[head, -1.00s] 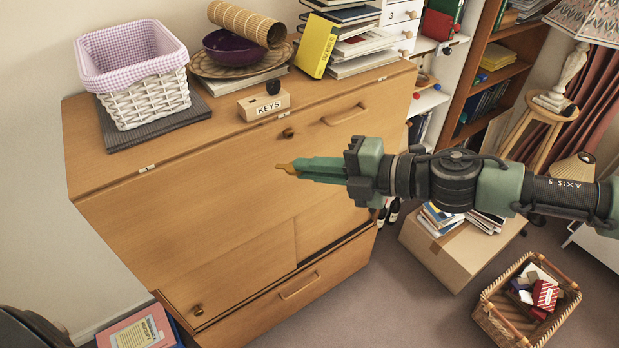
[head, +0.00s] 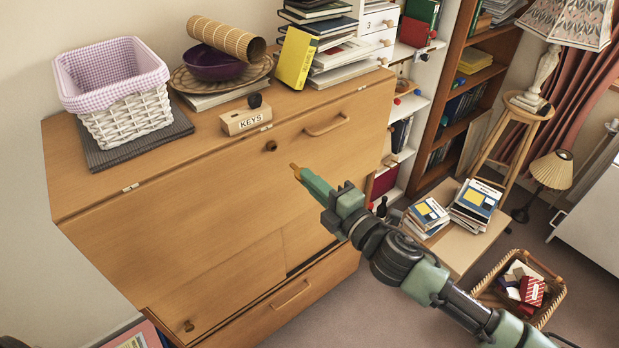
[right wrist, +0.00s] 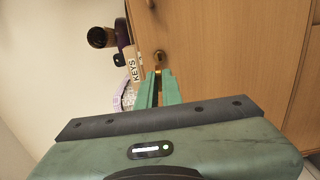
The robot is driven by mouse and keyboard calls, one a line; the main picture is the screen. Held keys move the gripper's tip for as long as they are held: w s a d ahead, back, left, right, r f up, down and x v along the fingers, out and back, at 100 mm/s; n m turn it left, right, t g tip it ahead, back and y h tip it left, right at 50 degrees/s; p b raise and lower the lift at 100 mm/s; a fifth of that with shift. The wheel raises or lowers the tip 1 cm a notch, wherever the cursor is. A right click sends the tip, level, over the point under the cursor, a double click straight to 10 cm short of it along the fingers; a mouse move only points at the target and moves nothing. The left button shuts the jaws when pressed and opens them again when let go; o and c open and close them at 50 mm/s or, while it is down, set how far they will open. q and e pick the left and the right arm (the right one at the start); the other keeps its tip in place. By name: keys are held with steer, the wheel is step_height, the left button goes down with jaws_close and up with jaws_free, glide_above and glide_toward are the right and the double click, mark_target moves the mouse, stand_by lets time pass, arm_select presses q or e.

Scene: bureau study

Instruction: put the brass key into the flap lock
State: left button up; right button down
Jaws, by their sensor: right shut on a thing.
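The brass key (head: 295,168) sticks out from the fingertips of my right gripper (head: 304,175), which is shut on it. In the right wrist view the key (right wrist: 158,71) shows as a small bit of brass between the green fingers (right wrist: 158,84); most of it is hidden. The flap lock (head: 271,146) is a small round dark fitting near the top of the bureau's wooden flap (head: 190,190). In the head view the key tip is below and right of the lock, apart from it. In the right wrist view the lock (right wrist: 158,56) appears just beyond the key. My left gripper is not in view.
On the bureau top stand a wooden KEYS block (head: 246,121), a lined white basket (head: 128,122), a purple bowl (head: 214,66) and stacked books (head: 340,66). The flap handle (head: 336,126) sticks out right of the lock. The space before the flap is clear.

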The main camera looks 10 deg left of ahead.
mark_target(298, 169)
steer(key=shift+b+x, duration=1.2)
steer(key=shift+x, duration=1.7)
steer(key=shift+a, duration=0.1)
steer(key=shift+w, duration=0.1)
steer(key=shift+x, duration=1.6)
stand_by(0.4)
steer(key=c, duration=1.6)
jaws_free()
steer(key=shift+o, duration=0.3)
steer(key=o, duration=0.5)
